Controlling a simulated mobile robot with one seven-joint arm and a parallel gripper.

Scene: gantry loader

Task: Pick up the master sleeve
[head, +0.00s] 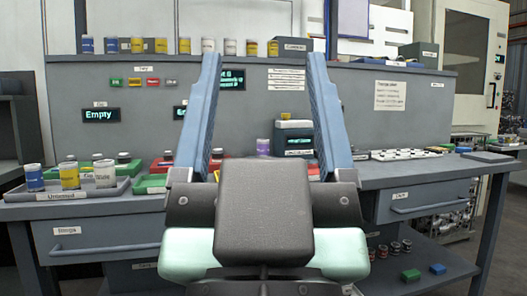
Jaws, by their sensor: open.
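My gripper (263,62) is open and empty, its two blue fingers pointing up and away in front of the workbench. A purple sleeve (263,146) shows between the fingers, beside a grey-teal device with a dark display (295,140); its lower part is hidden by my gripper. No readable label marks a master sleeve, so I cannot tell for sure which one it is. Blue, yellow and white sleeves also stand in the left tray (88,193), labelled "Untested". Several more sleeves, such as a yellow one (272,48), line the top ledge.
The workbench (395,178) has a grey back panel with labels and a display reading "Empty" (101,115). Green and red trays are partly behind my gripper. A white holed tray (400,154) lies right. Drawers and a lower shelf are below; a machine (470,60) stands right.

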